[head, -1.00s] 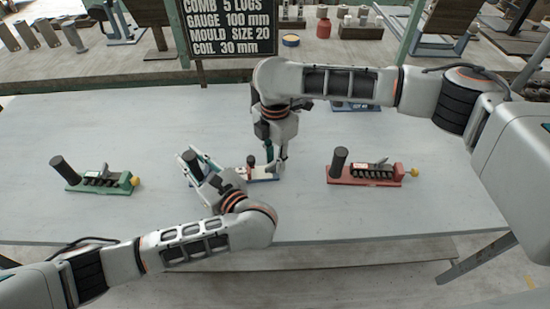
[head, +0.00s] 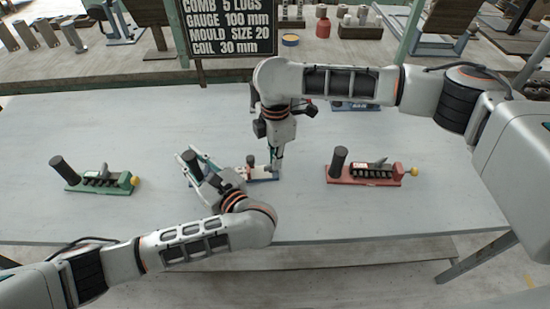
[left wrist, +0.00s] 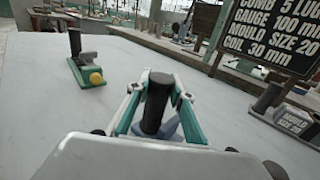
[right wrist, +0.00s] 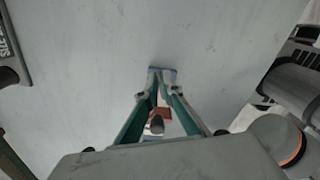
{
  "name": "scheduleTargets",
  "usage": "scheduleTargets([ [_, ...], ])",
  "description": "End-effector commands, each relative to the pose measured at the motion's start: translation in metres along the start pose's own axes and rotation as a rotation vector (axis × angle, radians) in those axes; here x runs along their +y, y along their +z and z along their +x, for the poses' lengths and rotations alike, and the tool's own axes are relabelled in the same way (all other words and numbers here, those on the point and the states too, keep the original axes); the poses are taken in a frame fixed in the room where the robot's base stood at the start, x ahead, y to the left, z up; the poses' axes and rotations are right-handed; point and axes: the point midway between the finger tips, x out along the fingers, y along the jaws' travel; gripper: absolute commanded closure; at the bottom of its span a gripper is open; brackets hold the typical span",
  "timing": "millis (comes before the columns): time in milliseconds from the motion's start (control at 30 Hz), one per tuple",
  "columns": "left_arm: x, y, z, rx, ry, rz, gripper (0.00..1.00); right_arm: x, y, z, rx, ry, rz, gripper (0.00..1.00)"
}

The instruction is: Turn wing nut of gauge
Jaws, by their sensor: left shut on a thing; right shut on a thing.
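The gauge (head: 262,176) is a low pale and blue block near the middle of the table, partly hidden by my grippers. My left gripper (head: 190,163) is shut on its upright dark post, and this dark post (left wrist: 156,103) stands between the fingers in the left wrist view. My right gripper (head: 276,165) points down at the gauge's right end, with its fingertips together there. The wing nut is hidden between those fingertips. In the right wrist view the fingertips (right wrist: 161,73) meet over a blue edge, with a reddish-brown block (right wrist: 160,115) and a dark knob behind them.
A green gauge-like fixture (head: 98,183) stands at left and a red one (head: 365,175) at right, each with a dark post and yellow knob. A dark sign (head: 228,28) stands behind the table (head: 150,125).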

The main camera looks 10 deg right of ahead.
Motion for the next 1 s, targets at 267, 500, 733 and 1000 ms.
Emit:
scheduleTargets([
  [267,-0.0003,0.0004,-0.0002,-0.001,-0.001,0.0,1.0,-0.0026,-0.0014,-0.0011,0.003,0.001,0.263,1.0],
  [500,-0.0003,0.0004,-0.0003,0.0,-0.001,0.0,1.0,-0.0051,-0.0023,-0.0013,0.002,0.001,0.49,1.0],
  [733,-0.0004,0.0004,-0.0004,0.0,-0.001,0.0,1.0,-0.007,-0.0041,-0.0013,0.004,0.0,0.71,1.0],
  [1000,-0.0004,0.0003,-0.0006,0.0,-0.001,0.0,1.0,-0.0087,-0.006,-0.0016,0.003,0.001,0.966,1.0],
])
